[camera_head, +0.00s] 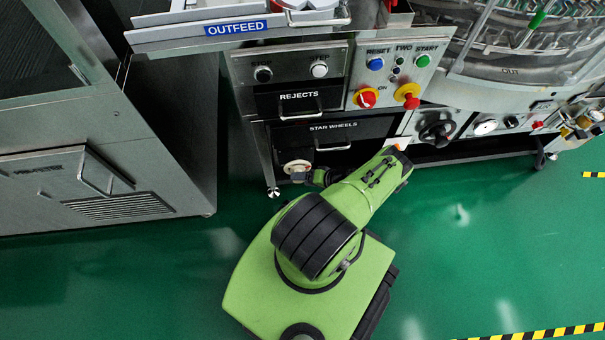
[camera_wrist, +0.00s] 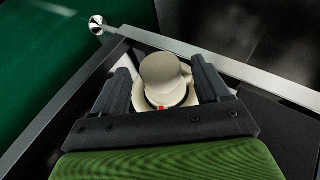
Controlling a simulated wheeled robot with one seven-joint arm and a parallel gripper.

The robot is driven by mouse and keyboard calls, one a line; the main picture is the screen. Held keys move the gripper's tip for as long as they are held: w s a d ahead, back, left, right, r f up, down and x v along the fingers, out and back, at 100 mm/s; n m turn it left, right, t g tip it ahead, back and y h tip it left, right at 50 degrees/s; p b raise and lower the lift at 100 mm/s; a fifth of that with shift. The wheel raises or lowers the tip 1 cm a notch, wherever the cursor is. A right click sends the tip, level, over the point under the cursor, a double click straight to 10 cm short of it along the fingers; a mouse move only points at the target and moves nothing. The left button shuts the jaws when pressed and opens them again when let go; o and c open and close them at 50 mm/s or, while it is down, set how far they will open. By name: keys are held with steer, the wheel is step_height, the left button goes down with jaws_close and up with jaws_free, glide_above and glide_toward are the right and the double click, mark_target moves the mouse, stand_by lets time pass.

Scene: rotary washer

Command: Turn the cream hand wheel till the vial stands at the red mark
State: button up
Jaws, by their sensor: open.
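In the head view my gripper (camera_head: 318,177) is just right of the wheel, partly hidden by my arm. A small red spot (camera_wrist: 161,107) shows at the near edge of the cream part. I cannot make out the vial for certain.
The clear round washer (camera_head: 520,55) stands at the upper right, with a green piece (camera_head: 537,19) in it. Red knobs (camera_head: 407,95) and a black handwheel (camera_head: 437,132) project from the panel. A steel cabinet (camera_head: 90,185) stands left. Green floor is free at right.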

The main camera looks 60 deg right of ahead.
steer(key=p+v, duration=0.2)
steer(key=v, duration=1.2)
steer(key=shift+s+p, duration=0.4)
steer(key=shift+r, duration=0.15)
